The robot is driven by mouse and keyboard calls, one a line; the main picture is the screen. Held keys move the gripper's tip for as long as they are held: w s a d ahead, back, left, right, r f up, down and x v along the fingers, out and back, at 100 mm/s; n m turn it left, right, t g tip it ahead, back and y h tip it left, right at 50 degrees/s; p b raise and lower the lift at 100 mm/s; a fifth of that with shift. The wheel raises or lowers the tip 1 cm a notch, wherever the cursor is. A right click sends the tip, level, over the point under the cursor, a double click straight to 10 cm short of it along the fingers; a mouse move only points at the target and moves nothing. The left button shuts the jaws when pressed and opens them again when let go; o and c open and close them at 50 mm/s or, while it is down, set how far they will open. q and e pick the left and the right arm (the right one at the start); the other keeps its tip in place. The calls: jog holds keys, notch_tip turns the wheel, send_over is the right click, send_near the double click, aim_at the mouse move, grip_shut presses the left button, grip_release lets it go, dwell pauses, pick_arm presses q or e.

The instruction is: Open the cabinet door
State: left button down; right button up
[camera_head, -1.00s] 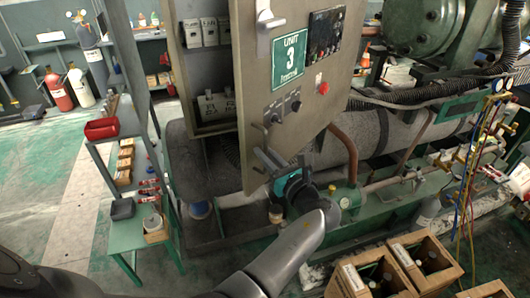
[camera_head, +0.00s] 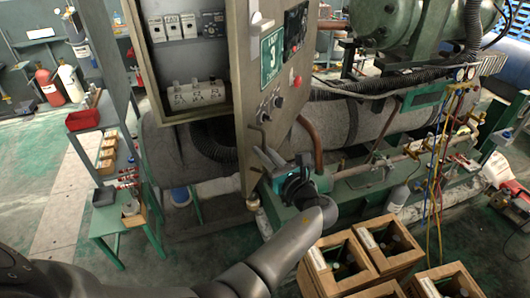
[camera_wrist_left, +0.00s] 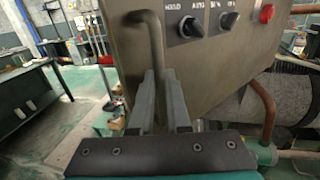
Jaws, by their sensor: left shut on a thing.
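The cabinet door (camera_head: 285,110) is grey-brown, with a green "3" sign, knobs and a red button. It stands open, seen at a steep angle, and the cabinet interior (camera_head: 195,70) with white electrical parts shows to its left. My left gripper (camera_head: 270,158) is at the door's lower part, shut on the bent door handle (camera_wrist_left: 153,45). In the left wrist view its two fingers (camera_wrist_left: 163,105) stand on either side of the handle's lower end, which they partly hide. My right gripper is not in view.
A green shelf cart (camera_head: 110,222) with a red bin (camera_head: 82,120) stands left of the cabinet. Pipes and a large cylinder (camera_head: 365,122) lie behind and right of the door. Wooden crates with bottles (camera_head: 335,262) stand at the front right. Colored hoses (camera_head: 436,170) hang at the right.

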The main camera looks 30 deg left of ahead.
pick_arm(q)
jog(key=c, duration=0.9)
grip_release()
jog(key=shift+w, duration=0.1)
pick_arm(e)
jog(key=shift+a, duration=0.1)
